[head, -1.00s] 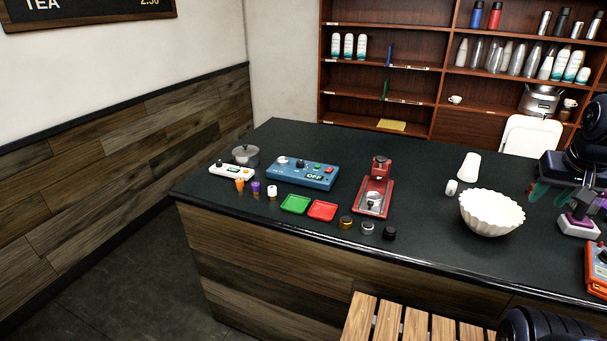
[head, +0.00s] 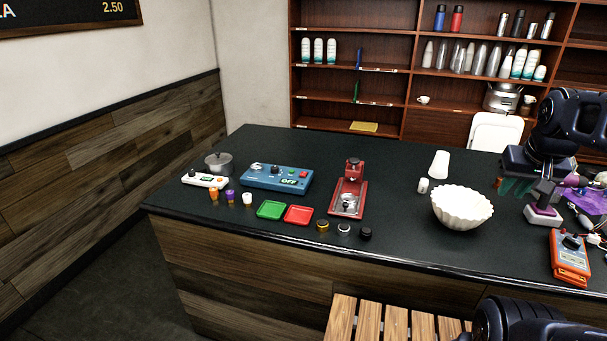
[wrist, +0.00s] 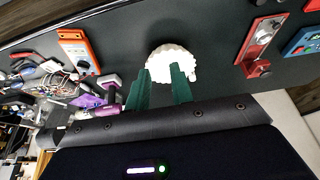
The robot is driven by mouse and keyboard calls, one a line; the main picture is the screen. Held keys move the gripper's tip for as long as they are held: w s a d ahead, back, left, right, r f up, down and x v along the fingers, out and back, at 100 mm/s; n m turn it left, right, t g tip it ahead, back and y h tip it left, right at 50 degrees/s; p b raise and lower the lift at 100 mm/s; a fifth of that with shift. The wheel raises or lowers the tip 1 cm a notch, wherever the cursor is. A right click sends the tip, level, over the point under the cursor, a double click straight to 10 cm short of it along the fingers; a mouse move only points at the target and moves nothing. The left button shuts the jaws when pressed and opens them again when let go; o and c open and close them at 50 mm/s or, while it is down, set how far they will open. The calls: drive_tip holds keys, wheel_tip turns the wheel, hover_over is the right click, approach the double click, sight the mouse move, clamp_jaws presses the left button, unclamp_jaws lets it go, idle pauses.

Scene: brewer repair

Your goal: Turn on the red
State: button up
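Several red things are in view. A red machine (head: 347,197) with a round metal part stands on the dark counter (head: 400,235); in the wrist view it also shows (wrist: 262,40). A small red square tray (head: 298,215) lies to its left.
A white fluted bowl (head: 462,207) stands between my gripper and the red machine. A white cup (head: 439,164) is behind it. An orange meter (head: 570,258) and clutter are at right.

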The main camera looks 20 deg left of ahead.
drive_tip(key=shift+w+r, duration=0.1)
drive_tip(key=shift+w, duration=0.05)
drive_tip(key=c, duration=0.4)
drive_tip(key=w+a+r+n, duration=0.1)
drive_tip(key=w+a+r, duration=0.1)
drive_tip(key=w, duration=0.2)
drive_tip(key=w+a+r+n+g, duration=0.1)
drive_tip(key=w+a+r+n, duration=0.1)
drive_tip(key=w+a, duration=0.1)
drive_tip(key=w+a+r+n, duration=0.1)
drive_tip(key=w+a+r, duration=0.1)
drive_tip(key=w, duration=0.3)
drive_tip(key=shift+w+a+r+n, duration=0.1)
drive_tip(key=shift+w+a+n, duration=0.25)
drive_tip(key=shift+a, duration=0.2)
clamp_jaws()
drive_tip(key=w+a+n+g, duration=0.2)
drive_tip(key=w+a+n, duration=0.3)
drive_tip(key=w+a, duration=0.9)
drive_tip(key=w+a+f+n+g, duration=0.1)
drive_tip(key=a+f, duration=0.4)
drive_tip(key=a, duration=0.6)
drive_tip(key=w+a+f+n+g, duration=0.1)
drive_tip(key=w+a+f+n, duration=0.3)
drive_tip(key=a, duration=0.8)
drive_tip(key=w+a+f+n+g, duration=0.1)
drive_tip(key=w+a+f+n, duration=0.2)
drive_tip(key=a, duration=0.9)
drive_tip(key=shift+a+f, duration=0.15)
drive_tip(key=shift+f, duration=1.25)
